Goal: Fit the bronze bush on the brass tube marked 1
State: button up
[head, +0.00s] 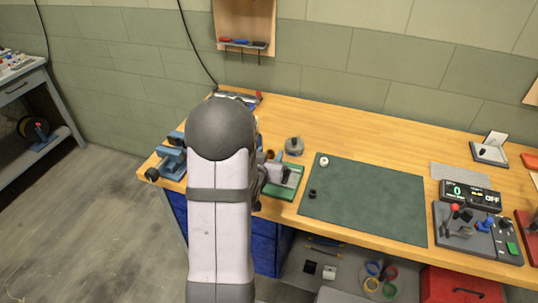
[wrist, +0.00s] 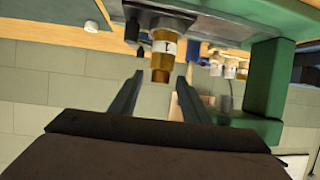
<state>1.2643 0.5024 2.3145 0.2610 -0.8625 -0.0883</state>
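The brass tube marked 1 (wrist: 163,45) shows in the wrist view, with a white label bearing the digit 1. It is held at a grey metal part of a green fixture (wrist: 266,78). A darker bronze-coloured piece (wrist: 160,73) is at the tube's near end; it looks like the bronze bush, but I cannot tell how far it is seated. My gripper (wrist: 160,78) is open, one finger on each side of this piece, with visible gaps. In the head view my arm hides the gripper and the tube; part of the green fixture (head: 287,190) shows.
Several other labelled tubes (wrist: 229,69) show beyond the fixture in the wrist view. A blue vice (head: 172,163) stands left of my arm, and a grey round container (head: 294,146) behind the fixture. The green mat (head: 370,205) is mostly clear, with a control box (head: 478,235) to its right.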

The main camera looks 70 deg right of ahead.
jog(key=b+v, duration=0.3)
jog(key=v, duration=0.4)
jog(key=shift+a, duration=0.2)
dwell(0.4)
dwell(0.7)
